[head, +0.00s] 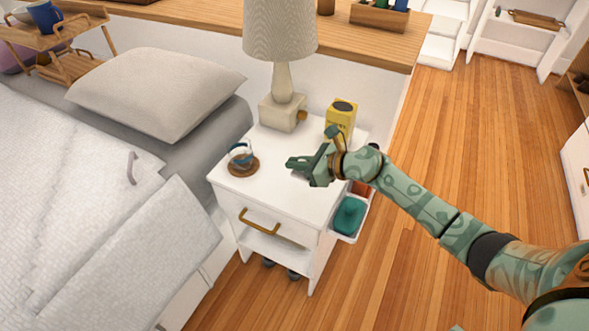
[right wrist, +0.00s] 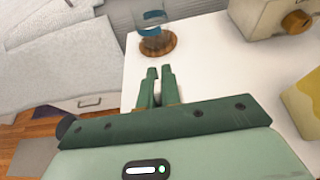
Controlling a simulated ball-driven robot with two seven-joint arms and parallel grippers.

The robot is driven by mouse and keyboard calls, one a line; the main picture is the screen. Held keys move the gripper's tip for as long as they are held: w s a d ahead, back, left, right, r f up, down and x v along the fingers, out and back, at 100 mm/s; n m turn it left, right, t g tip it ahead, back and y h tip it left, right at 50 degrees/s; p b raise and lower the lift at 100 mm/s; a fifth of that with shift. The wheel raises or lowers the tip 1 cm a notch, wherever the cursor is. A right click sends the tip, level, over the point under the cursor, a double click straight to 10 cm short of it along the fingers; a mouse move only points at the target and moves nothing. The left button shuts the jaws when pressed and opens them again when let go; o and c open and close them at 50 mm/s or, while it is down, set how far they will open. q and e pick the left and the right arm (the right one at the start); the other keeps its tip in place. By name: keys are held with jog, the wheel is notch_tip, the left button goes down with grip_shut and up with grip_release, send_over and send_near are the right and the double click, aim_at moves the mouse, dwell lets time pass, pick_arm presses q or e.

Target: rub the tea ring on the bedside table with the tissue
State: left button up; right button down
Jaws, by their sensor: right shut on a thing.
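The white bedside table (head: 270,188) stands beside the bed. My right gripper (head: 296,162) is low over the middle of its top, fingers pointing left. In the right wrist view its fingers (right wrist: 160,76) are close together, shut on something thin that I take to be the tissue. Hardly any of the tissue shows against the white top; the fingers hide it. I cannot make out the tea ring in either view; the gripper may cover it. I cannot tell whether the tissue touches the top. My left gripper is not in view.
A glass (head: 241,154) on a round brown coaster (head: 236,168) stands left of the gripper. A lamp (head: 283,112) and a yellow box (head: 341,118) stand at the back. A teal thing (head: 348,215) sits in a side holder. The table's front strip is clear.

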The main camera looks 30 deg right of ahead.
notch_tip(320, 180, up, 3)
jog(key=shift+f+p, duration=0.15)
jog(key=shift+p, duration=0.45)
jog(key=shift+r, duration=0.2)
jog(key=shift+f, duration=0.1)
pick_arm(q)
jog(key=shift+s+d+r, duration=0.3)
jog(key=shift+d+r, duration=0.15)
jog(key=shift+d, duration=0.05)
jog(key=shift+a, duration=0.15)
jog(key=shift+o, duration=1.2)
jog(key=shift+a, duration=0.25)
